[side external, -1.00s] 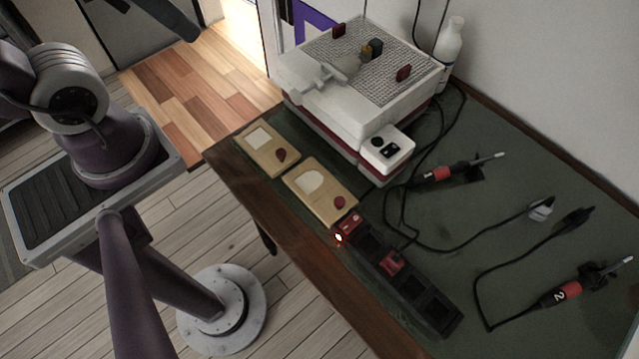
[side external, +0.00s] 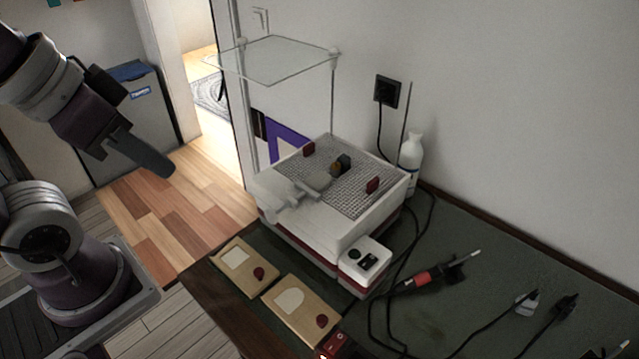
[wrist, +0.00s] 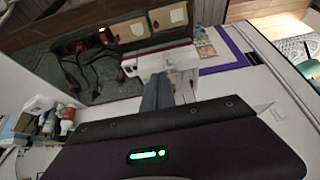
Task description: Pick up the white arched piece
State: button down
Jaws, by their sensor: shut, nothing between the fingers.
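The white arched piece (side external: 289,300) lies flat on the nearer of two wooden boards (side external: 318,306), beside a dark red round knob. The other board (side external: 222,269) carries a white square piece (side external: 236,257) and a similar red knob. My gripper (side external: 169,170) hangs in the air at the left, well apart from both boards, over the floor. Its dark fingers are shut and empty. In the wrist view the fingers (wrist: 157,92) point towards the white machine, and the boards (wrist: 172,18) appear small and far away.
A white machine (side external: 331,240) with a mesh top stands right behind the boards, with a clear panel (side external: 272,60) above it. A white bottle (side external: 411,157), soldering-iron-like tools (side external: 436,274) and loose cables occupy the green table. A red switch (side external: 333,345) sits near the arched piece's board.

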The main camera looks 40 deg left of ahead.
dwell(0.3)
jog(key=c, duration=0.7)
grip_release()
